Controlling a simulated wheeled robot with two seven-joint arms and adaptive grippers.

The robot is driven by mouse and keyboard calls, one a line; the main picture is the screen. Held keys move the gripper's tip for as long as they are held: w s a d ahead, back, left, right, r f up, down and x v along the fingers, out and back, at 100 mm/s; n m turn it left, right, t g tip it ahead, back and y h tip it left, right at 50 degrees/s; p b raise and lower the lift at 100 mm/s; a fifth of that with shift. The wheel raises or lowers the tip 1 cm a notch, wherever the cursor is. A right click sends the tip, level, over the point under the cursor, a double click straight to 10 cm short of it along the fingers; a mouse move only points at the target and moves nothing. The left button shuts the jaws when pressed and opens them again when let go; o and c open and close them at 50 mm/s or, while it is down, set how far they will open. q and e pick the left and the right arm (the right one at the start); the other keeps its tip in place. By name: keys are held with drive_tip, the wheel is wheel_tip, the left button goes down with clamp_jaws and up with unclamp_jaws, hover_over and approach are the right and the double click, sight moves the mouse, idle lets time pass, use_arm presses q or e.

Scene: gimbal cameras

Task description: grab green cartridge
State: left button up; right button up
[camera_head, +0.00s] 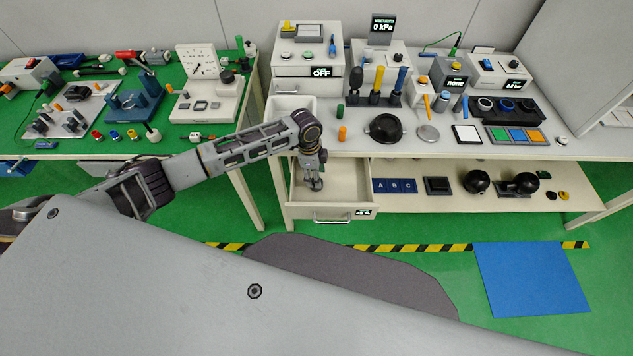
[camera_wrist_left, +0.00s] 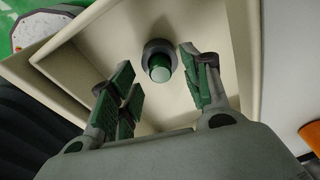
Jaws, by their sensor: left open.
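A green cylinder with a paler green end and a dark grey collar, which looks like the green cartridge (camera_wrist_left: 160,70), is inside a cream-walled drawer (camera_wrist_left: 222,18) in the left wrist view. My left gripper (camera_wrist_left: 157,82) is open, with green-padded fingers on either side of the line to the cylinder. The cylinder appears beyond the fingertips, and I see no contact. In the head view my left gripper (camera_head: 314,184) points down over the open drawer (camera_head: 350,190) under the bench; the cylinder there is hidden. My right gripper is not in view.
A green cylinder (camera_head: 340,111) and an orange cylinder (camera_head: 342,132) stand on the bench above the drawer. A lower shelf (camera_head: 415,205) with black items lies right of the drawer. The drawer walls enclose the gripper's surroundings closely.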

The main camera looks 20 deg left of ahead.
use_arm(q)
drive_tip(key=shift+d+f, duration=0.15)
drive_tip(key=shift+f, duration=0.6)
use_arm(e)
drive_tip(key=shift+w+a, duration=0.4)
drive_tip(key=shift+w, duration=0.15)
